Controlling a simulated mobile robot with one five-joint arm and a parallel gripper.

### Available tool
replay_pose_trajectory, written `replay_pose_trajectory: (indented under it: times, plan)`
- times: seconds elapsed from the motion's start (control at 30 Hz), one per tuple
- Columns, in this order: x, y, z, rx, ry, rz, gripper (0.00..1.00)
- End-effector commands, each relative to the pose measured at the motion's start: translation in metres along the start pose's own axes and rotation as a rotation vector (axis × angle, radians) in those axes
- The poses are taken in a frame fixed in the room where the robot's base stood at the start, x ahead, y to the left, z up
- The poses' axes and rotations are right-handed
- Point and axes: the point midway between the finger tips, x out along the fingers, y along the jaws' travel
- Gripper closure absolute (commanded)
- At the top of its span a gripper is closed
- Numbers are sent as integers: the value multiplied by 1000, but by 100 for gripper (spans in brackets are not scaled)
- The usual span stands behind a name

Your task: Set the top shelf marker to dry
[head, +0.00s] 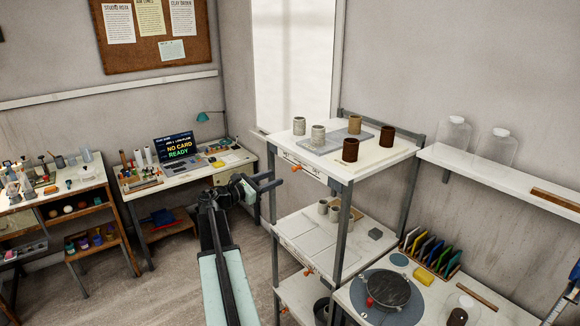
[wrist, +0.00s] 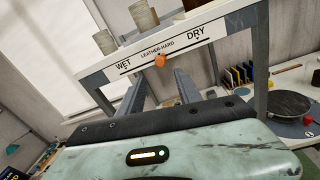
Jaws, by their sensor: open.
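The top shelf marker (wrist: 160,60) is a small orange knob on the white front edge of the rack's top shelf. It sits near the middle of a slot labelled WET, LEATHER HARD and DRY, under LEATHER HARD, with DRY to its right. In the head view the marker (head: 297,167) shows on the top shelf's front strip. My gripper (wrist: 158,90) is open and empty, its two fingers pointing at the shelf edge. The marker appears between and above the fingertips in the wrist view, apparently untouched. In the head view my gripper (head: 266,184) is just left of the rack.
Several cups stand on the top shelf (head: 378,163), including a dark brown cup (head: 350,149) near the front. Lower shelves carry orange markers (head: 308,271) too. A grey rack post (head: 341,230) stands right of the gripper. A desk with a screen (head: 174,146) is behind, left.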

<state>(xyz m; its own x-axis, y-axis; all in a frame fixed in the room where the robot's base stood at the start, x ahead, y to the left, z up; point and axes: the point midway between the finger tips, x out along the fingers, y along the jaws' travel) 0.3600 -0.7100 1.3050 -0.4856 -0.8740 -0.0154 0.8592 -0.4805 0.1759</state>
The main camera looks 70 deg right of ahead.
Motion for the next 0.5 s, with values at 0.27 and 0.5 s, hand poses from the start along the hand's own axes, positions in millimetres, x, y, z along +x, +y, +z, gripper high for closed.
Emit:
replay_pose_trajectory:
  times: [0.27, 0.5]
  plan:
    - [20, -2, 5, -23, -18, -5, 59]
    - [65, -2, 5, -20, -17, -6, 59]
